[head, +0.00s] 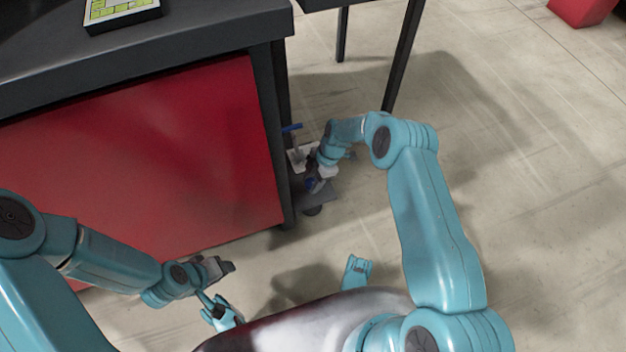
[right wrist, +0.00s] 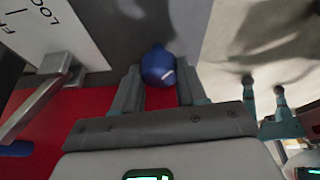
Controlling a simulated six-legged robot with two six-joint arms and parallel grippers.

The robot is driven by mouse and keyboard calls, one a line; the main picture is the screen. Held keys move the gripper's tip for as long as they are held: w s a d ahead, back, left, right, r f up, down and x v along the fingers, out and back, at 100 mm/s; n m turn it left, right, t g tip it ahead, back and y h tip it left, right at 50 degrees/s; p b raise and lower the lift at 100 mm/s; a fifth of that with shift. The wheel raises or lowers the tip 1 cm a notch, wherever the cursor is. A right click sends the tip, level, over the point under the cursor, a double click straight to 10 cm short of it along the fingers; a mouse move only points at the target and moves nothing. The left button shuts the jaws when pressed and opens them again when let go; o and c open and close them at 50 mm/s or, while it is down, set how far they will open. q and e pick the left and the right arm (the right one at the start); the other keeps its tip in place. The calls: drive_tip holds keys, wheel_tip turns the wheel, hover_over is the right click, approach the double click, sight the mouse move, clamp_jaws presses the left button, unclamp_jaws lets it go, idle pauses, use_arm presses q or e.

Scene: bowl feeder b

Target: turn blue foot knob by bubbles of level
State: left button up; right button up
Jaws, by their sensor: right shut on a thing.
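The blue foot knob (right wrist: 158,67) is round with a small white mark and sits between the two fingers of my right gripper (right wrist: 159,82) in the right wrist view. That gripper is shut on it. In the head view my right gripper (head: 316,178) is low beside the cabinet's right corner, and a bit of the blue knob (head: 310,184) shows there. My left gripper (head: 216,268) hangs in front of the red panel, away from the knob; its finger gap is not clear. I cannot make out a bubble level in either view.
A white plate (head: 301,158) with a blue-ended lever (head: 292,128) is beside the knob; its lettering (right wrist: 58,22) is partly readable. The red cabinet panel (head: 150,150) is close to the left. A yellow-green panel (head: 118,8) lies on the dark top. Floor to the right is mostly clear.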

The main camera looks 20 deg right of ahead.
drive_tip(key=n+g, duration=0.1)
drive_tip(key=n, duration=0.1)
drive_tip(key=n+g, duration=0.1)
drive_tip(key=n, duration=0.2)
drive_tip(key=shift+w+a+n+h, duration=0.1)
drive_tip(key=shift+w+n+h, duration=0.05)
drive_tip(key=shift+n+h, duration=0.2)
idle(0.4)
drive_tip(key=o, duration=1.1)
drive_tip(key=shift+c, duration=0.2)
